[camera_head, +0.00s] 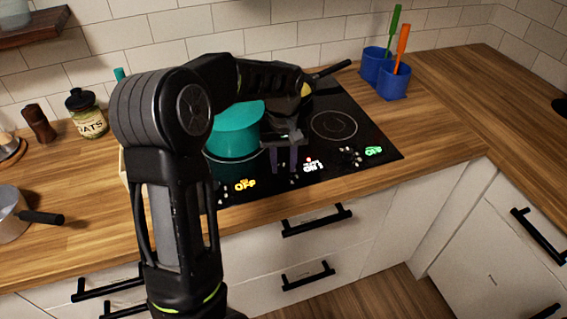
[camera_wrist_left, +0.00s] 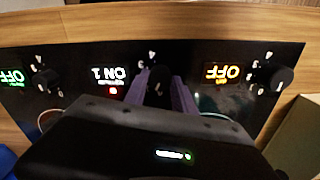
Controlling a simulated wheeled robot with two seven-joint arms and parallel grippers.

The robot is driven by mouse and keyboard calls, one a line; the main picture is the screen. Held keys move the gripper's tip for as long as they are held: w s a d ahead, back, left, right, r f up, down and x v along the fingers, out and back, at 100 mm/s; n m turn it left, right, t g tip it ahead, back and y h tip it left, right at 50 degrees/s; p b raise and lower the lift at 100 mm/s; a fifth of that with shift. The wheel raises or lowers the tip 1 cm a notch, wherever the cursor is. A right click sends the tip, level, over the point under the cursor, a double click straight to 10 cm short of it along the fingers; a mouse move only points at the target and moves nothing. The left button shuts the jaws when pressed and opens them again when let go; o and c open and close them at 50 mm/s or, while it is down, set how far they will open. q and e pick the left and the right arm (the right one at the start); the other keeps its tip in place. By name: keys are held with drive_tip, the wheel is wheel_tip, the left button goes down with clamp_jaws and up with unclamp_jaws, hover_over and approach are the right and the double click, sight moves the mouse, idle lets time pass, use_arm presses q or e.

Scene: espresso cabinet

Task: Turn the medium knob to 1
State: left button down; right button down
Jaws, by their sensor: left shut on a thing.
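The black cooktop (camera_head: 376,143) has three knobs along its front edge, each with a lit display. My left gripper (camera_head: 285,162) reaches down over the front of the cooktop. Its purple fingers are shut on the middle knob (camera_wrist_left: 158,80), one on each side. The display beside that knob (camera_head: 313,165) is lit white and red; in the left wrist view it reads ON 1 (camera_wrist_left: 108,74), upside down. The other displays read OFF, one yellow (camera_head: 245,185) and one green (camera_head: 373,151). The gripped knob is mostly hidden in the head view. My right gripper is not in view.
A teal pot (camera_head: 236,130) stands on the cooktop just left of my gripper. A pan handle (camera_head: 333,69) shows behind my wrist. Blue utensil cups (camera_head: 393,84) stand at the back right. A saucepan (camera_head: 12,215) sits far left.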

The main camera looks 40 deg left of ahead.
sight(284, 167)
use_arm(q)
drive_tip(key=shift+m, duration=1.3)
drive_tip(key=c, duration=1)
unclamp_jaws()
drive_tip(key=shift+c, duration=0.2)
drive_tip(key=shift+r, duration=0.1)
wheel_tip(284, 167, up, 8)
drive_tip(key=shift+f+b, duration=0.15)
drive_tip(key=shift+b, duration=0.4)
drive_tip(key=shift+f, duration=0.1)
